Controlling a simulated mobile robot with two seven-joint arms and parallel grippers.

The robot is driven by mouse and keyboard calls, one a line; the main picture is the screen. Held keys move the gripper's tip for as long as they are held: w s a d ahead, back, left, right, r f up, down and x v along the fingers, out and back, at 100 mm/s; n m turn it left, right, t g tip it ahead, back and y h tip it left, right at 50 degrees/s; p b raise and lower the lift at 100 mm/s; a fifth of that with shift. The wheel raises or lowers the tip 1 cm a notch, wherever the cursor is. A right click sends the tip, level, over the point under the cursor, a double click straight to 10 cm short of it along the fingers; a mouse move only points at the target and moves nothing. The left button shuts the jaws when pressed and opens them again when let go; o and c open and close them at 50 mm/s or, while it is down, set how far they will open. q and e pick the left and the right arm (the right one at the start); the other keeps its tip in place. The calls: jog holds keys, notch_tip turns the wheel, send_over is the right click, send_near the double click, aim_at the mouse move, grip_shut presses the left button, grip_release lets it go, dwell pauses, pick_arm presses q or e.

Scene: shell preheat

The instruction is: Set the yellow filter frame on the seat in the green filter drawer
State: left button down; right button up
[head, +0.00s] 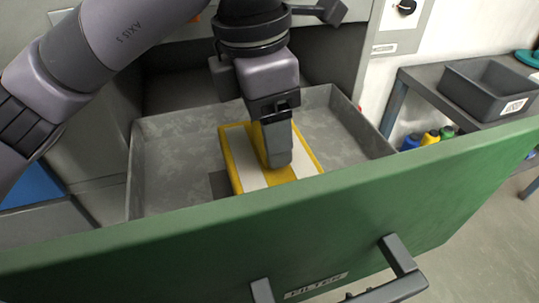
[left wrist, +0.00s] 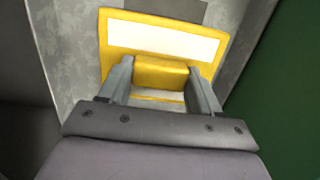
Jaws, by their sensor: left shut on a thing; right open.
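The yellow filter frame (left wrist: 210,69) with white panels is inside the green filter drawer (head: 240,222), low in its grey tray. It also shows in the head view (head: 235,152). My left gripper (left wrist: 160,80) is shut on the frame's raised yellow middle bar. In the head view the left gripper (head: 277,160) comes down on the frame from above and hides its middle. A dark grey patch, possibly the seat, shows beside the frame in the head view (head: 219,184) and in the left wrist view (left wrist: 180,9). I cannot tell whether the frame touches the drawer floor. My right gripper is not in view.
The drawer is pulled out, its green front with a grey handle (head: 400,257) nearest me. Grey tray walls (head: 131,170) surround the frame. At the right, a bench (head: 415,85) holds a grey bin (head: 480,92), with several coloured bottles (head: 430,138) below.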

aim_at(258, 154)
pick_arm(q)
notch_tip(258, 154, down, 5)
jog(key=shift+r, duration=0.2)
jog(key=shift+f, duration=0.25)
jog(key=shift+c, duration=1)
grip_release()
jog(key=shift+r, duration=0.15)
notch_tip(258, 154, up, 12)
jog(key=a, duration=0.1)
jog(key=shift+s+a, duration=0.15)
jog(key=shift+a, duration=0.05)
